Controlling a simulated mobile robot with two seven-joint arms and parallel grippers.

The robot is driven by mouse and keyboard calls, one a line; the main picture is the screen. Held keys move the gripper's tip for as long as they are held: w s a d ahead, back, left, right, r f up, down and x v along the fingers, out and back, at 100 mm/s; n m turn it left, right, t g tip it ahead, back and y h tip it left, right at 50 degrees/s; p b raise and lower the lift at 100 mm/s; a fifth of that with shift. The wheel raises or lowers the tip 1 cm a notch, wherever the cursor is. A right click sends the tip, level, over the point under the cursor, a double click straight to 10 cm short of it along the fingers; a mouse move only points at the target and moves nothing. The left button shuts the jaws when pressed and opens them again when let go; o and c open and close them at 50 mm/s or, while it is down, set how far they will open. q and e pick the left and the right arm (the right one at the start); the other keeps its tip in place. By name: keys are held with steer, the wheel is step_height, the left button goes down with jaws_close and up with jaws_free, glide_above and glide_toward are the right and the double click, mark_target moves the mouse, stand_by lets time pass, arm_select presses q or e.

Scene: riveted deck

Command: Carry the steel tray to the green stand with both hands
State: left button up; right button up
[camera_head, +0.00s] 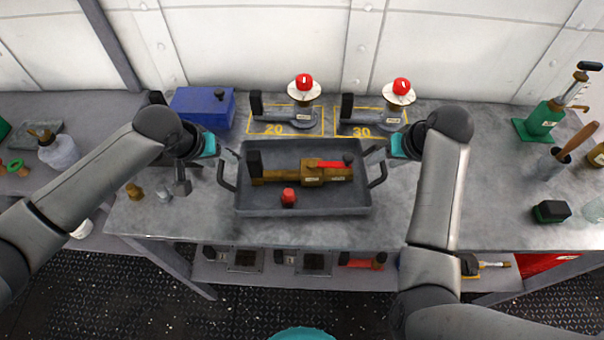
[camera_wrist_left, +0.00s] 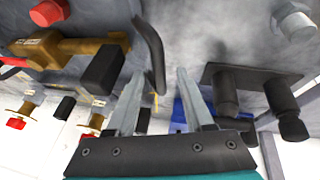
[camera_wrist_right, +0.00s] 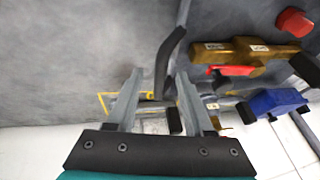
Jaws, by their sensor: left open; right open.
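The steel tray (camera_head: 300,211) is a grey rectangular tray on the metal bench, with a black handle on each side. It holds a brass valve (camera_head: 285,176) with a red lever and a red cap (camera_head: 288,197). My left gripper (camera_head: 222,155) is open at the tray's left handle (camera_head: 228,178); in the left wrist view the handle (camera_wrist_left: 150,50) shows between the fingertips. My right gripper (camera_head: 376,152) is open at the right handle (camera_head: 379,176); in the right wrist view the handle (camera_wrist_right: 168,58) shows between the fingertips. I cannot make out a green stand for certain.
Behind the tray, two valves with red knobs (camera_head: 304,82) (camera_head: 401,87) stand by yellow outlines marked 20 and 30. A blue box (camera_head: 203,106) is at back left. A green hand pump (camera_head: 542,120) and a dark-green block (camera_head: 551,211) are at right. A shelf (camera_head: 225,275) lies below.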

arm_select(q)
steer(key=shift+x, duration=1)
arm_select(e)
steer(key=shift+x, duration=0.95)
arm_select(q)
jaws_close()
arm_select(e)
jaws_close()
arm_select(q)
steer(key=shift+r, duration=0.1)
arm_select(e)
steer(key=shift+w, duration=0.1)
